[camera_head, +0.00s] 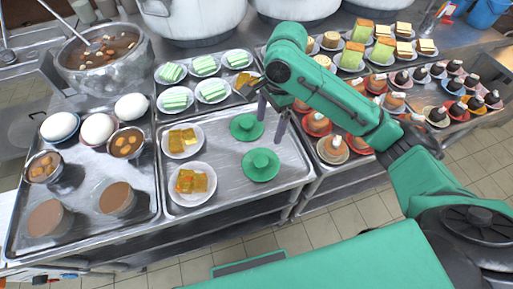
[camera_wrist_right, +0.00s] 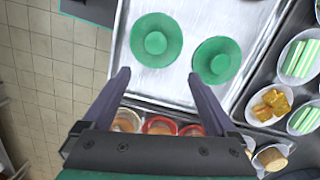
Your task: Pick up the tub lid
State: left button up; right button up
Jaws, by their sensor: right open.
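Two round green tub lids with raised centre knobs lie flat on the metal tray (camera_head: 221,197). The far lid (camera_head: 247,127) is close beside the fingers of my right gripper (camera_head: 271,120); the near lid (camera_head: 261,165) lies in front of it. In the right wrist view both lids, one at left (camera_wrist_right: 156,40) and one at right (camera_wrist_right: 217,60), are beyond the fingertips (camera_wrist_right: 158,76). My right gripper is open and empty, with its fingers apart above the tray's right side. Neither lid is between the fingers. My left gripper is not in view.
Plates of yellow pieces (camera_head: 191,184) stand left of the lids. Plates of green-and-white slices (camera_head: 176,99) are behind. Cups and small cakes (camera_head: 333,148) crowd the right trays. A left tray holds white bowls (camera_head: 97,129) and brown-filled tubs (camera_head: 117,199). Large pots (camera_head: 193,18) stand at the back.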

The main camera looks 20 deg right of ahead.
send_over(261, 160)
jog(key=d, duration=0.2)
jog(key=f, duration=0.7)
jog(key=shift+s+a, duration=0.1)
jog(key=shift+a, duration=0.15)
jog(key=f, duration=0.3)
jog(key=a+f+p, duration=0.1)
jog(key=f, duration=0.2)
jog(key=shift+a+f, duration=0.2)
jog(key=shift+f, duration=0.1)
jog(key=c, duration=1.4)
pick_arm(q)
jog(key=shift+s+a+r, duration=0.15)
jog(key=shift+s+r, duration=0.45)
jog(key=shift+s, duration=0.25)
